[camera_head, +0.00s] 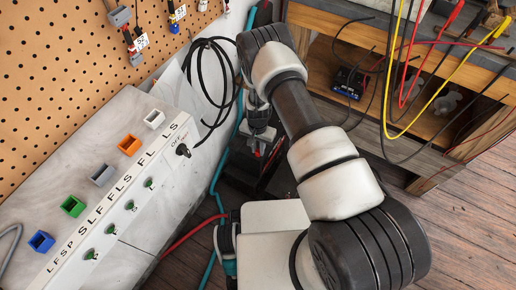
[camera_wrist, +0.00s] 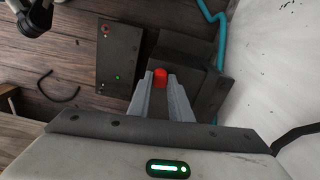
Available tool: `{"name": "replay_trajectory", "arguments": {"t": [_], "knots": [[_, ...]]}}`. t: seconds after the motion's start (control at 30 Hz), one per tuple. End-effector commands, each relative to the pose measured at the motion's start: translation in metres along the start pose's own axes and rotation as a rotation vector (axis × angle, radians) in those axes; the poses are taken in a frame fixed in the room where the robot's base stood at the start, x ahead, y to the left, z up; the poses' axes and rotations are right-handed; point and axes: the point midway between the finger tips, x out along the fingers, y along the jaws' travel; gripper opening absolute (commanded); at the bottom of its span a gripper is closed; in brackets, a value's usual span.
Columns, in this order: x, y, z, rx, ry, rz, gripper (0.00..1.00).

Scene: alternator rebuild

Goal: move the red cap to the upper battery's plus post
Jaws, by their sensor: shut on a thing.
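My gripper (camera_wrist: 160,82) is shut on the red cap (camera_wrist: 160,76), which sits between its fingertips in the wrist view. Below it are dark battery-like boxes. One box (camera_wrist: 117,58) at the left has a small red mark near its far corner and a green dot lower down. Another dark block (camera_wrist: 190,50) lies behind and right of the cap. I cannot tell for sure which is the upper battery. In the head view my gripper (camera_head: 260,140) points down over the dark boxes (camera_head: 248,168); the arm hides part of them.
A white switch console (camera_head: 130,180) with coloured sockets stands at the left, below a pegboard (camera_head: 60,70). A teal hose (camera_head: 218,165) and black cable loops (camera_head: 207,85) run beside the boxes. A wooden bench (camera_head: 440,130) with hanging leads stands at the right.

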Motion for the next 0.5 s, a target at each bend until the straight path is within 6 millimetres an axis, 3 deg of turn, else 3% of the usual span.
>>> {"name": "replay_trajectory", "arguments": {"t": [0.5], "knots": [[0.0061,0.0000,0.0000,0.000,0.000,0.000,0.08]]}}
